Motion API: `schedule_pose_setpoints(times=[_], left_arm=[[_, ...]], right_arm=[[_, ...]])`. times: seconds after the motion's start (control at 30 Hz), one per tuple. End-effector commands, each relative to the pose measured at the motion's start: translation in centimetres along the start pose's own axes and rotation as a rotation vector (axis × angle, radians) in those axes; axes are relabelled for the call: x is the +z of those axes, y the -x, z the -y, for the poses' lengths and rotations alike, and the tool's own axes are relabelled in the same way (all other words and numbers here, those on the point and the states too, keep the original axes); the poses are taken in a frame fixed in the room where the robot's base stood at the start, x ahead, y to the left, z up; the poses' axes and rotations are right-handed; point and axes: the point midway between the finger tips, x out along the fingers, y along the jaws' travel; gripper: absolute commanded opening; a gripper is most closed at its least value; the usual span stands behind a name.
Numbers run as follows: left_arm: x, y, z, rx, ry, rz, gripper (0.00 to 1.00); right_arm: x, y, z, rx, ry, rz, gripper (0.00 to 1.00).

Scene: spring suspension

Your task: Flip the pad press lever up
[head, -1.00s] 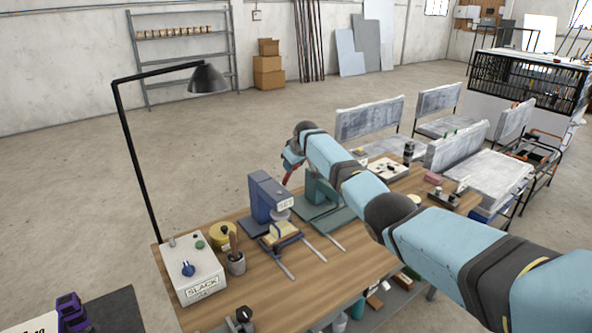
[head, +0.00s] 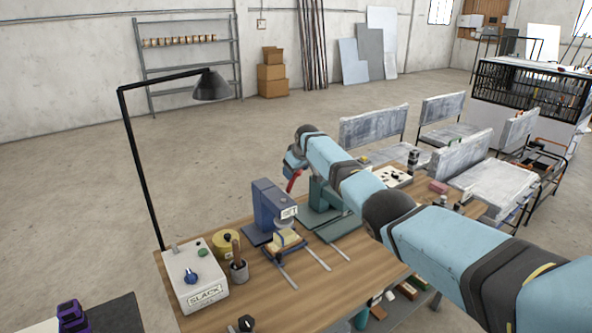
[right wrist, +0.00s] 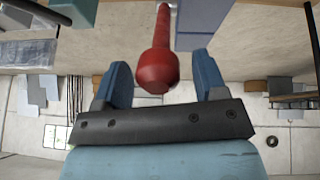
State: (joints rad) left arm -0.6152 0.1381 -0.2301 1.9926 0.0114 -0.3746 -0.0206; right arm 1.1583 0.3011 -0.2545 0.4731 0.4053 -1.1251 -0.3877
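The blue press (head: 268,203) with a "SET" label stands on the wooden workbench, a yellowish block under its head. A red lever (head: 293,181) rises behind it, between it and a green press (head: 322,200). I cannot tell from the head view which one it joins. In the right wrist view, the lever's red knob (right wrist: 157,69) hangs between the two blue fingers of my right gripper (right wrist: 162,80), with gaps on both sides. The gripper is open around the knob. In the head view, my arm hides the fingertips. My left gripper is not in view.
A grey box labelled "SLACK" (head: 194,277), a yellow tin (head: 226,241) and a tool cup (head: 238,270) stand left of the blue press. A black lamp (head: 210,86) arches over the bench's left end. The front-middle bench top (head: 345,279) is clear.

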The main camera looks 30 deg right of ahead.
Motion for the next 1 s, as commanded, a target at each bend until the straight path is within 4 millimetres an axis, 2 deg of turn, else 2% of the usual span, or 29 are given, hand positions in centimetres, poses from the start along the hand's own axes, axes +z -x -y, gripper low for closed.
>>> schedule_pose_setpoints(times=[0.17,0.37,0.47,0.8,1.0], left_arm=[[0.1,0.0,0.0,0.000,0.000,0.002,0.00],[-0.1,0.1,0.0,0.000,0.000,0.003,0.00],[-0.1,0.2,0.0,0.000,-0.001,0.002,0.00],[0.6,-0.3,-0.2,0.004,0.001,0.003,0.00],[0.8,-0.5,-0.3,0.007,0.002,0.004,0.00]], right_arm=[[0.1,0.1,0.0,-0.001,0.000,0.002,0.65],[0.0,1.8,-0.1,0.000,0.000,0.000,0.65],[0.1,3.3,0.0,0.001,0.002,-0.001,0.65],[0.0,10.5,0.0,0.001,0.001,-0.002,0.65],[-0.1,13.1,0.0,0.000,0.001,-0.001,0.65]])
